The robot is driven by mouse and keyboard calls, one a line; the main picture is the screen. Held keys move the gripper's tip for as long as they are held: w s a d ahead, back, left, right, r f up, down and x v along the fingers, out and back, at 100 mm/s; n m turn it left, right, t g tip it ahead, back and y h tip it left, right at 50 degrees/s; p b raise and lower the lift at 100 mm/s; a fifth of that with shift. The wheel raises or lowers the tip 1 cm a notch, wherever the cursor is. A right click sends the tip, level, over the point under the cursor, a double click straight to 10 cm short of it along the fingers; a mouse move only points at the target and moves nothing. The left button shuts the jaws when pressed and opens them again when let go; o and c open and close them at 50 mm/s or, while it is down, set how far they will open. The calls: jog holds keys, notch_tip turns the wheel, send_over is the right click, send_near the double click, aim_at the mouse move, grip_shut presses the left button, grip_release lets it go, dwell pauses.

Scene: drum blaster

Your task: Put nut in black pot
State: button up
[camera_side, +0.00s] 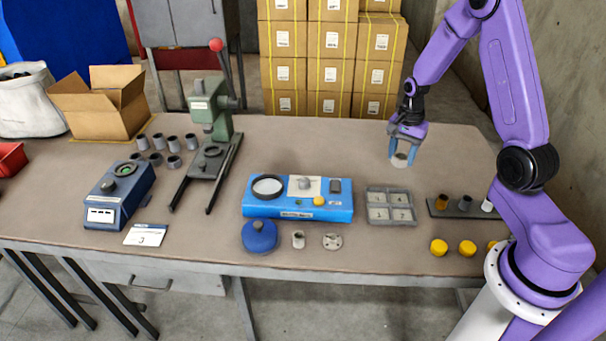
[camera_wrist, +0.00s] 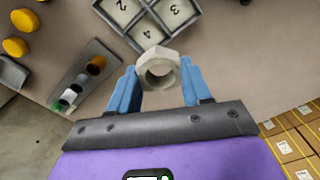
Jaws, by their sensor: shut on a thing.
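My gripper (camera_side: 403,153) is shut on a grey hexagonal nut (camera_side: 400,160), held above the table at the back right. In the wrist view the nut (camera_wrist: 158,56) sits between the blue fingertips of my gripper (camera_wrist: 157,82), its hole visible. A dark rack at the right of the table holds small pots: an orange-brown one (camera_side: 441,202), a black one (camera_side: 465,203) in the middle and a white one (camera_side: 487,205). The rack (camera_wrist: 102,53) is left of my gripper in the wrist view. The inside of the black pot is not clear.
A grey tray with numbered compartments (camera_side: 391,190) lies left of the rack. Yellow caps (camera_side: 438,247) lie in front of it. A blue device (camera_side: 300,210), a green press (camera_side: 213,110) and a dark blue box (camera_side: 120,190) stand farther left. The table's back right is clear.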

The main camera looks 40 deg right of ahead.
jog(key=w+a+r, duration=0.2)
jog(key=w+a, duration=0.1)
jog(key=a, duration=0.6)
jog(key=w+a+r, duration=0.2)
jog(key=w+a, duration=0.1)
jog(key=a, duration=0.6)
jog(key=w+a+r, duration=0.2)
jog(key=w+a, duration=0.1)
jog(key=a, duration=0.6)
send_over(268, 188)
notch_tip(268, 188, down, 10)
jog(key=shift+s+r, duration=0.1)
jog(key=shift+f, duration=0.25)
jog(key=shift+w+f, duration=0.2)
jog(key=shift+f, duration=1.3)
jog(key=shift+f, duration=0.15)
jog(key=o, duration=1)
